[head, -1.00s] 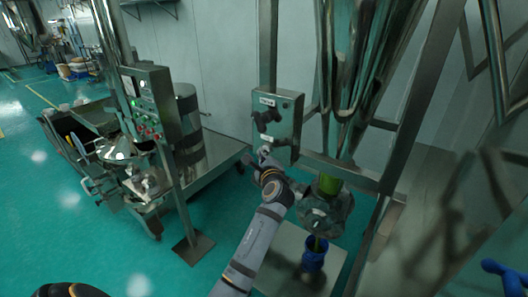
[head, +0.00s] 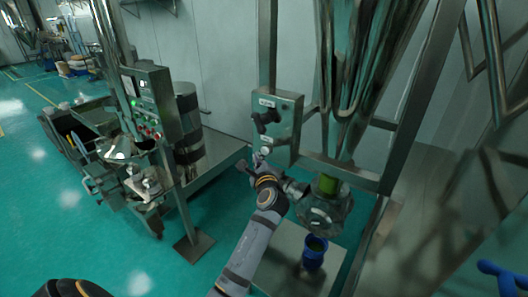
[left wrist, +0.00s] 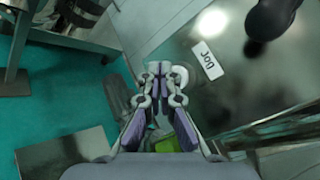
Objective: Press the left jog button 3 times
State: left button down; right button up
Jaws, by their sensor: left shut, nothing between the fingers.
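A grey metal control box (head: 289,124) hangs on the frame beside the steel hopper. Its lower part carries a pale round jog button (head: 265,150). In the left wrist view a white label reading JOG (left wrist: 208,60) sits beside this button (left wrist: 181,74). My left gripper (head: 257,161) is shut and empty, with its tips close to the button in the head view. In the left wrist view its fingertips (left wrist: 159,68) lie just left of the button and partly overlap it. I cannot tell whether they touch it. My right gripper is not in view.
A black knob (head: 266,116) sits above the button on the box. A blue container (head: 314,252) stands under the hopper's outlet valve (head: 325,208). Another machine with a button panel (head: 149,103) stands to the left. Green floor (head: 80,235) is open at the lower left.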

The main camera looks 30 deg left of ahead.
pick_arm(q)
jog(key=s+p, duration=0.1)
jog(key=s, duration=0.1)
jog(key=s+p, duration=0.1)
jog(key=s, duration=0.1)
jog(key=shift+s+a, duration=0.2)
jog(key=shift+s, duration=0.15)
dwell(0.5)
